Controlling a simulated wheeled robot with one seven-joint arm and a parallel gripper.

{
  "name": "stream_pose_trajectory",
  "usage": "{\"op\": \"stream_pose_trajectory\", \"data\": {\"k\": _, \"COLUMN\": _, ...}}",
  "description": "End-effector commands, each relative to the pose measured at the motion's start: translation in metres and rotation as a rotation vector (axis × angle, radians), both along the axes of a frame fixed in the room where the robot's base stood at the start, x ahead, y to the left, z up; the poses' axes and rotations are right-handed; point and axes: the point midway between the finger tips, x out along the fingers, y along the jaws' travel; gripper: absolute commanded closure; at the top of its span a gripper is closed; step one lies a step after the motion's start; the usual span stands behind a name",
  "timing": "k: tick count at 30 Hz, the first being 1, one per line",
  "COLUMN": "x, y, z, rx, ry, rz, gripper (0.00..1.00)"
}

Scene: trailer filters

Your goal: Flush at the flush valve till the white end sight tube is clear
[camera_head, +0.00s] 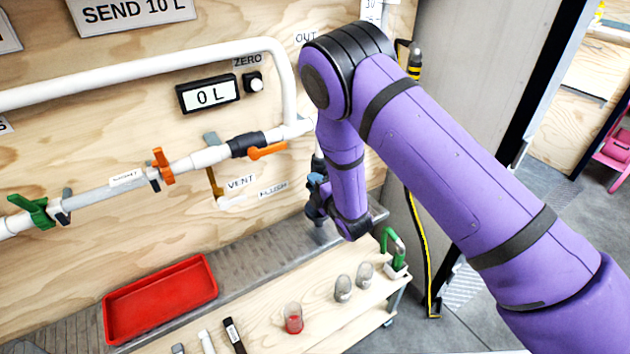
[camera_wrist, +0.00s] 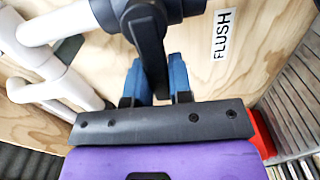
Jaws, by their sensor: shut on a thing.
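My gripper (camera_head: 318,200) is at the wall beneath the white pipe's down-turned end, partly hidden behind my purple arm. In the wrist view, its blue fingers (camera_wrist: 158,80) are shut on the dark grey handle of the flush valve (camera_wrist: 150,22), one on each side. The FLUSH label (camera_wrist: 222,35) is on the plywood just right of the valve. White pipes (camera_wrist: 45,65) run to the left of it. A white end sight tube cannot be made out for certain in either view, so its clearness cannot be told.
A counter display (camera_head: 208,95) reads 0 L, beside a ZERO button (camera_head: 254,83). Orange (camera_head: 163,166) and green (camera_head: 32,210) handles sit on the left pipe. A red tray (camera_head: 160,298) and small clear cups (camera_head: 343,288) stand below. My arm blocks the right side.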

Motion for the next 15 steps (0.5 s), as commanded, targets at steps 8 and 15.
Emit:
{"op": "stream_pose_trajectory", "data": {"k": 8, "x": -0.0006, "y": -0.0013, "z": -0.0040, "rx": -0.046, "ry": -0.026, "rz": -0.002, "gripper": 1.00}}
{"op": "stream_pose_trajectory", "data": {"k": 15, "x": -0.0005, "y": -0.0016, "z": -0.0045, "rx": -0.053, "ry": -0.029, "rz": -0.002, "gripper": 1.00}}
